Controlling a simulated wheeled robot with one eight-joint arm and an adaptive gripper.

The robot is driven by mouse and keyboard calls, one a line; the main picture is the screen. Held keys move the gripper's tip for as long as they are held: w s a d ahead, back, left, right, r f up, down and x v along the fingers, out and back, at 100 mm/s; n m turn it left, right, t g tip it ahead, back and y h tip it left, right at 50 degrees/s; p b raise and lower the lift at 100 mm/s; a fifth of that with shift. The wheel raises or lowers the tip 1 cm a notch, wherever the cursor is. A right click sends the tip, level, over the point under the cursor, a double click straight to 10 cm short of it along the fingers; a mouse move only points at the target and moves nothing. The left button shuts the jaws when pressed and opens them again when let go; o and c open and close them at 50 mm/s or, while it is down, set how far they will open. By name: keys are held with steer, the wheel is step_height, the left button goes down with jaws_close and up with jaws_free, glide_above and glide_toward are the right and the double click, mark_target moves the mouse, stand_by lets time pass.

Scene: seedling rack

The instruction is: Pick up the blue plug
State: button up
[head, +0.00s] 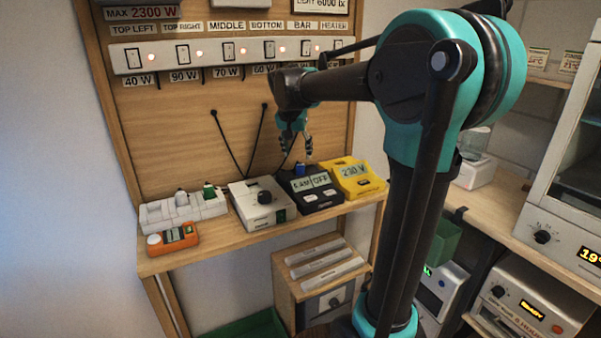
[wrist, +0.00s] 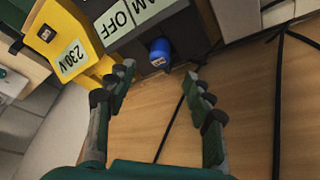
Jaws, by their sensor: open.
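The blue plug (head: 300,168) sits on the top rear of a black timer box (head: 318,197) whose display reads "OFF". In the wrist view the blue plug (wrist: 159,52) stands at the edge of the black box, ahead of the fingertips and roughly between their lines. My gripper (head: 297,142) is above and behind the box in the head view. In the wrist view my gripper (wrist: 160,82) is open and empty, its fingers apart, with wooden surface showing between them. I cannot tell the exact gap between fingertips and plug.
A yellow meter (head: 358,177) reading "230 V" stands close right of the black box. A white box (head: 262,204) with a dark knob stands left. A white socket strip (head: 184,211) and an orange device (head: 172,241) are further left. Black cables (head: 233,143) hang behind on the wooden board.

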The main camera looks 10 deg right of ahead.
mark_target(300, 165)
steer(key=shift+x, duration=3.3)
steer(key=shift+d, duration=0.1)
steer(key=shift+c, duration=0.2)
jaws_close()
